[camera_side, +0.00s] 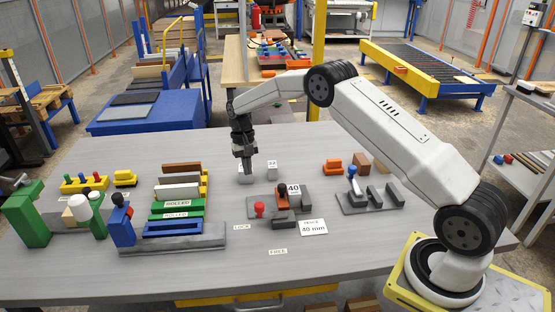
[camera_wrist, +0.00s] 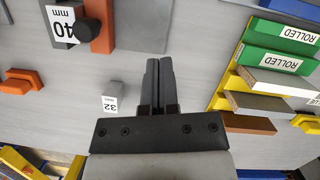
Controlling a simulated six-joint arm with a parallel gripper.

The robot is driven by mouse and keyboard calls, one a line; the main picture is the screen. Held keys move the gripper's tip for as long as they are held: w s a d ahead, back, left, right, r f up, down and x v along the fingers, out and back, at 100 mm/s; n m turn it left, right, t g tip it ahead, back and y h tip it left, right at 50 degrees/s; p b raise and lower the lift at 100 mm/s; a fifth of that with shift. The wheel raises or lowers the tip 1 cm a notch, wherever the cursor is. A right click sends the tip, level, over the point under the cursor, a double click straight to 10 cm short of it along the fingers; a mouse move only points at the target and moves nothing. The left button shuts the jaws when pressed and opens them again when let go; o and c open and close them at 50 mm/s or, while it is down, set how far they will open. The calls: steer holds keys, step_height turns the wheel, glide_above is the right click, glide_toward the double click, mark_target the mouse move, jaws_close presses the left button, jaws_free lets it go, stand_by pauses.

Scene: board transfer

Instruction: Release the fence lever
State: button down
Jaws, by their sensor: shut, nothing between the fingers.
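The fence fixture (camera_side: 303,199) sits on the grey table in the side view, with a "40" label and a "40 mm" plate (camera_side: 313,227). A red knob (camera_side: 259,209), which looks like the fence lever, stands at its left front, nearer the LOCK label (camera_side: 242,227) than the FREE label (camera_side: 278,251). An orange piece with a black knob (camera_side: 282,189) is beside it. My gripper (camera_side: 247,172) points down behind and left of the fixture, shut and empty. Its closed fingers show in the wrist view (camera_wrist: 160,64); the red knob is not visible there.
A small grey block marked 32 (camera_wrist: 112,92) is near the gripper. A rack with green ROLLED boards (camera_side: 178,207) stands left. A grey fixture with a blue-handled part (camera_side: 353,183) stands right. The front of the table is mostly clear.

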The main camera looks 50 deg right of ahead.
steer(key=x, duration=0.6)
steer(key=shift+s+f, duration=0.15)
steer(key=shift+f, duration=0.2)
steer(key=shift+s+a, duration=0.5)
steer(key=shift+s, duration=0.3)
steer(key=shift+s+a, duration=0.55)
steer(key=shift+s, duration=0.3)
